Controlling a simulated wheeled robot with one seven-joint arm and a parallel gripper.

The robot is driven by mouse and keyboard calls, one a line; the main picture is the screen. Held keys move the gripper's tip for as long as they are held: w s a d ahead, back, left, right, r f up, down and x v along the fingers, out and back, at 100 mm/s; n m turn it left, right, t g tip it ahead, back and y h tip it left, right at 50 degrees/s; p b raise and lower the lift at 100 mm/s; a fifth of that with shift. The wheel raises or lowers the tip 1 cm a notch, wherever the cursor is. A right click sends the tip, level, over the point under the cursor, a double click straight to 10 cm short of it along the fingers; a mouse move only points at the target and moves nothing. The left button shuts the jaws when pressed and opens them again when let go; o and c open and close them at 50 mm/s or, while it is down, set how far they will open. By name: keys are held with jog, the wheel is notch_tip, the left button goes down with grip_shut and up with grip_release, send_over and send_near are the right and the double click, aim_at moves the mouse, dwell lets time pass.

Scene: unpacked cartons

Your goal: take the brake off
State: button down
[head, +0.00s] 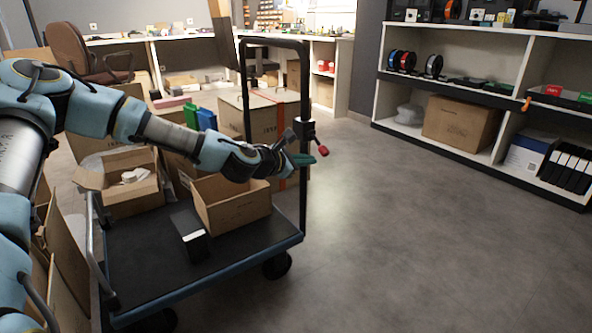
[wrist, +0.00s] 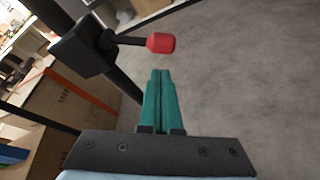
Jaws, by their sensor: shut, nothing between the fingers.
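The brake is a black box (wrist: 80,48) clamped on the cart's upright post, with a short black lever ending in a red knob (wrist: 161,43). In the head view the red knob (head: 323,150) sticks out to the right of the post, tilted a little downward. My gripper (head: 309,158) is beside the post, just left of and slightly below the knob. In the wrist view its green fingers (wrist: 160,72) are together with nothing between them, and their tips appear just below the knob. I cannot tell if they touch it.
The cart (head: 150,262) has a dark deck and black handle frame. An open carton (head: 232,208) and a black box (head: 189,234) stand on it. Another open carton (head: 133,205) is at left. Shelves (head: 480,50) stand at the right. The floor (head: 400,230) between is clear.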

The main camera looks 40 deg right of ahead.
jog(key=shift+s+d+r, duration=0.25)
jog(key=shift+d+r, duration=0.05)
jog(key=shift+r, duration=0.15)
jog(key=shift+r, duration=0.1)
jog(key=shift+s+r+n+p, duration=0.15)
jog(key=shift+n+p, duration=0.15)
jog(key=shift+p, duration=0.3)
